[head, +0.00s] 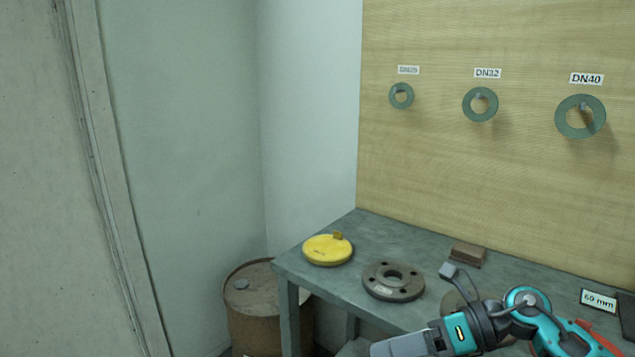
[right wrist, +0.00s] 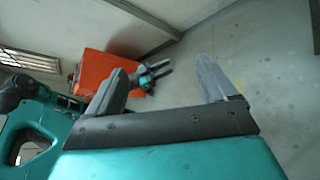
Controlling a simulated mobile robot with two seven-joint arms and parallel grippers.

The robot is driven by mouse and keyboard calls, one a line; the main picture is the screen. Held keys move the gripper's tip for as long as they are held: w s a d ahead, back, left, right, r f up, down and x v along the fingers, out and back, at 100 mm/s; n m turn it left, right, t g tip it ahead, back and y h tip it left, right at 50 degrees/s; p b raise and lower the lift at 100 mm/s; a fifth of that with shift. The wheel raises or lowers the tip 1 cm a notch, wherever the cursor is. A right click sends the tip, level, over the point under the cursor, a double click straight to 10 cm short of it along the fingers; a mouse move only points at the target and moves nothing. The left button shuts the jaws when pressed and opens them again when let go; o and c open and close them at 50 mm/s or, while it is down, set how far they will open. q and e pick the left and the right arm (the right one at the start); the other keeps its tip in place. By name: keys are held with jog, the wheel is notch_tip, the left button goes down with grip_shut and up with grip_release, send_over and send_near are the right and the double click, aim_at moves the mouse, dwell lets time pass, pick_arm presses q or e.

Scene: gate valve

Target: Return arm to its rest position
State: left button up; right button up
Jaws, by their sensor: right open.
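My right arm, teal and dark grey, comes in at the lower right of the head view, in front of the workbench. Its pale grey end runs out of the bottom edge, so the fingertips do not show there. In the right wrist view my right gripper (right wrist: 160,68) has its two grey fingers wide apart, with nothing held between them. A small dark two-pronged shape, which looks like my left gripper (right wrist: 155,76), shows farther off in front of an orange box. It is too small to tell its jaws. The left arm is out of the head view.
The workbench (head: 345,285) carries a yellow disc (head: 327,250), a grey flange (head: 393,282), and a brown block (head: 468,256). Green ring gaskets hang on the board (head: 440,160) behind. A rusty drum (head: 255,325) stands left of the bench. The orange box (right wrist: 98,72) is on the floor.

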jog(key=s+d+f+n+t+h, duration=0.2)
jog(key=s+f+n+t+h, duration=0.3)
jog(key=f+n, duration=0.6)
jog(key=s+d+f+n+t+h, duration=0.3)
jog(key=s+f+n+t+h, duration=0.2)
jog(key=n, duration=1.5)
jog(key=s+f+h, duration=0.1)
jog(key=s+f, duration=0.2)
jog(key=f, duration=0.4)
jog(key=shift+s+d+h, duration=0.25)
jog(key=shift+s+h, duration=0.05)
jog(key=shift+h, duration=0.1)
